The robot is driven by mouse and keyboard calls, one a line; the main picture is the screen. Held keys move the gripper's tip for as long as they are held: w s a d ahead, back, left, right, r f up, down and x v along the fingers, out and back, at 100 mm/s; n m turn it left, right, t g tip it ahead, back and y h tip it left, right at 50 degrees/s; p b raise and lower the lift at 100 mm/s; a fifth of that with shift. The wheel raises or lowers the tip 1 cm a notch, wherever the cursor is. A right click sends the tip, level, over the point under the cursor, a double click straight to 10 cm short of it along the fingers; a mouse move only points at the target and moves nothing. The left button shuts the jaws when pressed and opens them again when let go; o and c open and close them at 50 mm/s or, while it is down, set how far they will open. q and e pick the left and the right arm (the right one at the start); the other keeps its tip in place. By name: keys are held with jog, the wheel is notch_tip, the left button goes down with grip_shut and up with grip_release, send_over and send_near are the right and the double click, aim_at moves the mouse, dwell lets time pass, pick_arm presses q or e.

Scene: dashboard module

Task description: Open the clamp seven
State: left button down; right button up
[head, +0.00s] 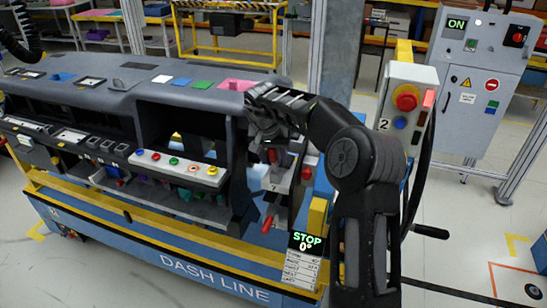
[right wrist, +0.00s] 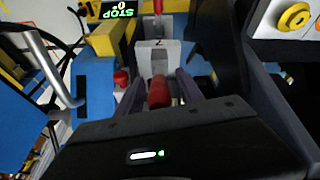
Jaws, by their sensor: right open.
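Clamp seven is a pale block marked 7 (head: 277,186) at the right end of the dashboard module. It also shows, upside down, in the right wrist view (right wrist: 172,55). A red grip (right wrist: 159,92) rises from the block toward my right gripper (right wrist: 159,88). The gripper's two fingers are apart, one on each side of the red grip. I cannot tell whether they touch it. In the head view my right gripper (head: 270,150) comes down over the clamp from above and partly hides it. A longer red handle (head: 268,222) sticks out below the block. My left gripper is out of view.
The dark dashboard (head: 150,85) is close on the left. A STOP display (head: 307,242) on a yellow post is near the clamp's lower right. A control box (head: 405,105) with a red button stands at right. A red knob (right wrist: 121,78) is beside the finger.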

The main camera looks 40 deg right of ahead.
jog(key=shift+r, duration=0.1)
jog(key=b+v, duration=0.1)
jog(key=v, duration=0.6)
jog(key=shift+s+a+r, duration=0.1)
jog(key=shift+a+r, duration=0.05)
jog(key=shift+r, duration=0.15)
